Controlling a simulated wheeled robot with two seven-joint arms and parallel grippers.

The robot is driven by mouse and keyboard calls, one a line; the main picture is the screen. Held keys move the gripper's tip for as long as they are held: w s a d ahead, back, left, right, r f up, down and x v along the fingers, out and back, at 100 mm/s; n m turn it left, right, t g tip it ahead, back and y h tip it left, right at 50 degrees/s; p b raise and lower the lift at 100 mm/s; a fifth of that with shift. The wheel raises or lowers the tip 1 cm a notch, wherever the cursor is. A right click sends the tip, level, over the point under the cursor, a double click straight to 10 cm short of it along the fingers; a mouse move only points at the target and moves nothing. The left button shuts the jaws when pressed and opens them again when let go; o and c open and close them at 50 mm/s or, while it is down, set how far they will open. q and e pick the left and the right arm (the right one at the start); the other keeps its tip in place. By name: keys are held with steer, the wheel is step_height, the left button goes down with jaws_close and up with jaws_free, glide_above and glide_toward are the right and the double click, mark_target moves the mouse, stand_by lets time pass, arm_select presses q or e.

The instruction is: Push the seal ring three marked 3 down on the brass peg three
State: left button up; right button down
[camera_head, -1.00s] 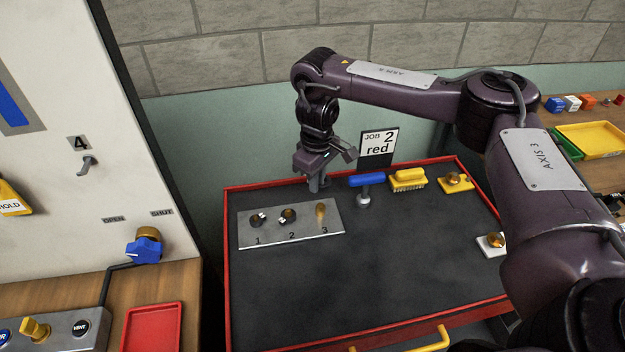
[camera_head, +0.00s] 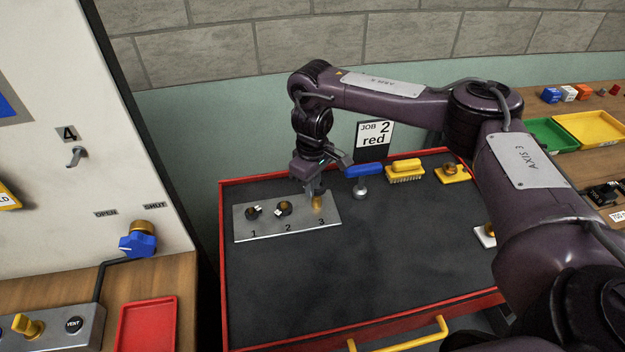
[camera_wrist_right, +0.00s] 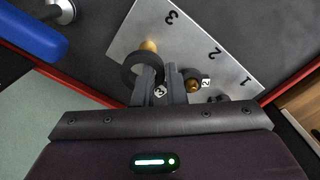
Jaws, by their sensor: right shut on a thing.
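My right gripper (camera_head: 314,193) is at the brass peg three (camera_head: 318,204), at the right end of the grey plate (camera_head: 262,233). The brass peg three (camera_wrist_right: 148,46) shows at the ring's far edge. I cannot tell whether the ring is around the peg or only above it. Pegs one (camera_head: 253,212) and two (camera_head: 284,209) carry dark rings with white tags. My left gripper is out of view.
A blue-handled tool (camera_head: 363,171), a yellow brush (camera_head: 405,170) and a brass part on a yellow base (camera_head: 452,174) stand right of the plate. A red rim (camera_head: 222,270) bounds the dark mat. The mat's front is clear.

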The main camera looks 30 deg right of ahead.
steer(key=shift+f, duration=0.55)
stand_by(0.4)
steer(key=shift+p, duration=0.3)
steer(key=shift+p, duration=0.45)
stand_by(1.0)
steer(key=shift+p, duration=0.3)
steer(key=shift+f+b, duration=0.45)
steer(key=shift+f, duration=0.55)
steer(key=c, duration=1.4)
jaws_free()
steer(key=shift+s, duration=0.1)
